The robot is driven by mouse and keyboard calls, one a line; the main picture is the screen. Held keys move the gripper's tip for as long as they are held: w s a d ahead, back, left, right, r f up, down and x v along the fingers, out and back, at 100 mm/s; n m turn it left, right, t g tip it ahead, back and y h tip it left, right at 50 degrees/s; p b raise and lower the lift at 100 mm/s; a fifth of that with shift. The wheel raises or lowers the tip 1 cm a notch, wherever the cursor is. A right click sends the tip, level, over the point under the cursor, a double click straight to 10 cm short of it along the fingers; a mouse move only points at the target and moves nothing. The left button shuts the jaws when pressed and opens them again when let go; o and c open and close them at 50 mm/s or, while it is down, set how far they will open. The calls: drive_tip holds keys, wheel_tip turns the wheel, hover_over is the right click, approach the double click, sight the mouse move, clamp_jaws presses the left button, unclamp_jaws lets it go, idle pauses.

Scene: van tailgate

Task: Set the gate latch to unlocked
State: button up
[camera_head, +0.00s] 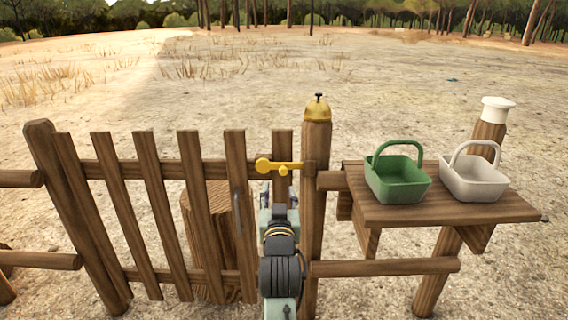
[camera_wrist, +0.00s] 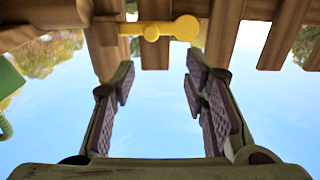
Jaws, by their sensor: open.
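The yellow gate latch (camera_head: 278,167) lies level across the gap between the wooden gate (camera_head: 163,205) and the gate post (camera_head: 315,190). Its larger round end is at the left, over the gate, and a smaller round knob sits at its middle. In the wrist view the latch (camera_wrist: 160,29) shows at the top, beyond the fingertips. My gripper (camera_wrist: 160,75) is open and empty, its two fingers spread on either side of the knob's line, apart from the latch. In the head view my gripper is just below the latch, and its fingers are mostly hidden by my arm.
A brass bell (camera_head: 318,109) tops the gate post. At the right a wooden shelf (camera_head: 440,210) bears a green basket (camera_head: 398,180) and a white basket (camera_head: 474,180). A barrel-like wooden stump (camera_head: 208,240) stands behind the gate. Open sandy ground lies beyond.

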sight(283, 171)
drive_tip(key=w, duration=0.3)
drive_tip(key=w+p, duration=0.1)
drive_tip(key=w, duration=0.3)
drive_tip(key=w+d, duration=0.1)
drive_tip(key=w, duration=0.3)
drive_tip(key=shift+f+p, duration=0.3)
drive_tip(key=shift+f, duration=0.05)
clamp_jaws()
idle(0.4)
